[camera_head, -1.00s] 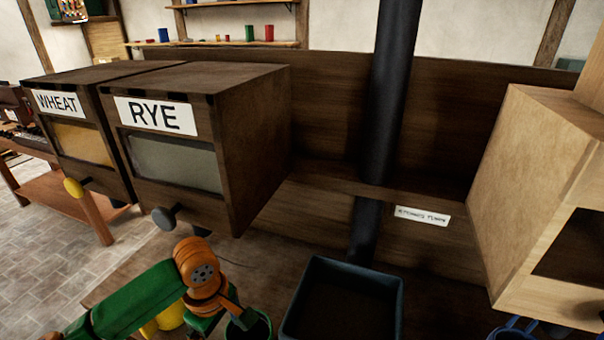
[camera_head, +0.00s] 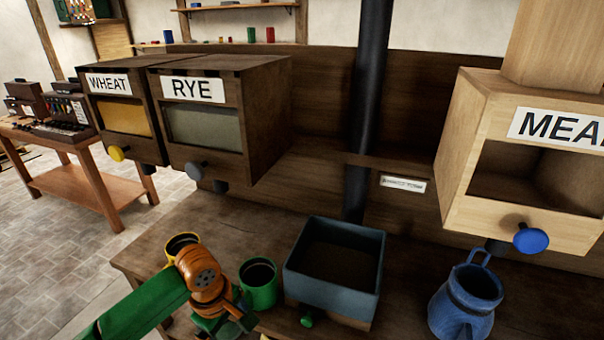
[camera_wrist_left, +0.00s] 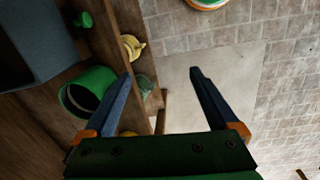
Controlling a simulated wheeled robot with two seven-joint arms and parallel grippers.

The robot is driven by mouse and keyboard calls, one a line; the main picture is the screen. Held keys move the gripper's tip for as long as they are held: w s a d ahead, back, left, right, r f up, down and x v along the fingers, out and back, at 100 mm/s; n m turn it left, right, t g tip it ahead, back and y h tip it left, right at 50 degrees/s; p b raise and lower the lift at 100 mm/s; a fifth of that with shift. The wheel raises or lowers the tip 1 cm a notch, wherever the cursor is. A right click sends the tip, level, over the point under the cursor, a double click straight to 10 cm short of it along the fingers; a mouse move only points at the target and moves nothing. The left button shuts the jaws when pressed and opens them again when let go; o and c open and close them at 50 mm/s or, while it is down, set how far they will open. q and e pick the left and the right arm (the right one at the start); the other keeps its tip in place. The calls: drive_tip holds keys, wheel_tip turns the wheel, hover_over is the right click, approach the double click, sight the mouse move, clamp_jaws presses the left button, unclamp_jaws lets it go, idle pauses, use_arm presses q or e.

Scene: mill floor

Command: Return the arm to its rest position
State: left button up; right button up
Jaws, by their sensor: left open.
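My left arm, green with an orange wrist joint, comes in from the lower left in the head view. Its left gripper (camera_head: 232,326) is at the bottom edge there, near the green mug (camera_head: 258,285), and partly cut off. In the left wrist view the gripper (camera_wrist_left: 160,74) has its two dark fingers spread apart with nothing between them. The green mug also shows in the left wrist view (camera_wrist_left: 88,93), left of the fingers; I cannot tell if a finger touches it. My right gripper is not in view.
On the bench stand a yellow mug (camera_head: 182,241), a blue-grey open box (camera_head: 335,272) with a green knob, and a blue jug (camera_head: 466,302). Above hang the wheat bin (camera_head: 125,145), rye bin (camera_head: 215,150) and meal box (camera_head: 460,165). Open floor (camera_head: 60,235) lies left of the bench.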

use_arm(q)
drive_tip(key=w+d+f+m+h+b, duration=0.15)
drive_tip(key=w+f, duration=0.25)
drive_tip(key=f, duration=0.7)
drive_tip(key=s+a+f+m+t+b, duration=0.15)
drive_tip(key=s+f, duration=0.25)
drive_tip(key=f, duration=0.6)
drive_tip(key=s+a+f+m+t+b, duration=0.1)
drive_tip(key=s+a+f+m+b, duration=0.2)
drive_tip(key=f, duration=0.6)
drive_tip(key=s+a+f+m+g+y+b, duration=0.1)
drive_tip(key=s+f+m, duration=0.3)
drive_tip(key=s, duration=0.9)
drive_tip(key=s+a+f+m+g+y+b, duration=0.1)
drive_tip(key=s+f+m+b, duration=0.1)
drive_tip(key=s+f+m, duration=0.3)
drive_tip(key=s+f, duration=0.4)
drive_tip(key=s, duration=0.4)
drive_tip(key=shift+f, duration=0.4)
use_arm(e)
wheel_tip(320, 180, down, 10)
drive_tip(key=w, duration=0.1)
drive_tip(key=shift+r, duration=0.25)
